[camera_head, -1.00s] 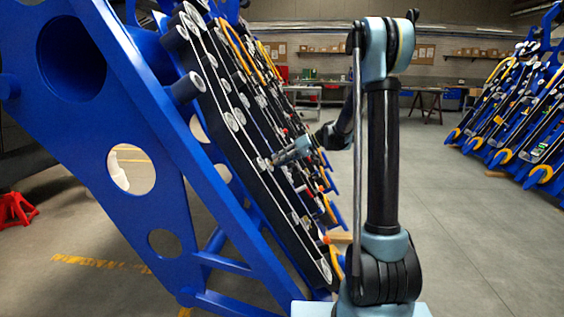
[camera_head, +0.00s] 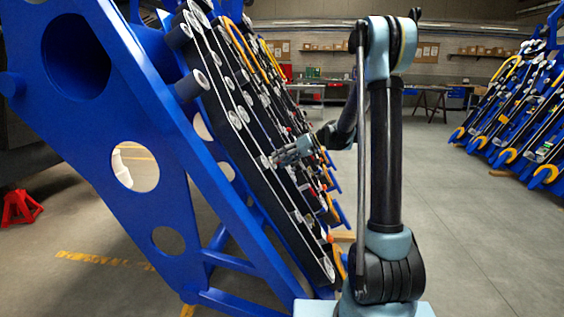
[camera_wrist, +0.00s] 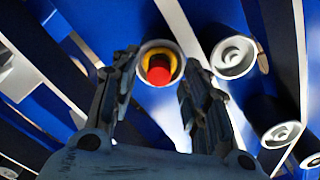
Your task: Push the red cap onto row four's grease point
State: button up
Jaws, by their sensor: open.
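The red cap (camera_wrist: 159,70) shows in the wrist view in front of a pale round fitting (camera_wrist: 161,47) with a yellow ring inside it. The cap overlaps the lower part of the yellow ring. I cannot tell whether it is pressed on fully. My gripper (camera_wrist: 158,72) is open, with a fingertip on either side of the cap. Gaps show between the fingers and the cap. In the head view my gripper (camera_head: 278,157) is at the middle of the sloping row of rollers, close to its face. The cap is not discernible there.
Pale-ended rollers (camera_wrist: 233,56) lie to the right of the fitting in the wrist view. The blue chassis frame (camera_head: 130,210) fills the left of the head view. A red stand (camera_head: 20,207) is at far left. Open floor (camera_head: 470,240) lies to the right.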

jog(key=v, duration=1.2)
jog(key=shift+s+f, duration=0.1)
jog(key=shift+s, duration=0.05)
dwell(0.3)
jog(key=s+d+f+m+h, duration=0.2)
jog(key=s+d+f+h, duration=0.2)
jog(key=s, duration=0.9)
jog(key=s+d+f+m+t+h, duration=0.1)
jog(key=s+d+f+m+h, duration=0.2)
jog(key=s, duration=1)
jog(key=s+d+f+m+h, duration=0.3)
jog(key=s+d+f, duration=0.6)
jog(key=s, duration=0.4)
jog(key=shift+s+f+t+h, duration=0.2)
jog(key=shift+s+t+h, duration=0.2)
jog(key=shift+h, duration=0.5)
jog(key=shift+s+d+f, duration=0.15)
jog(key=shift+f, duration=0.05)
jog(key=shift+c, duration=1)
jog(key=shift+s+d, duration=0.1)
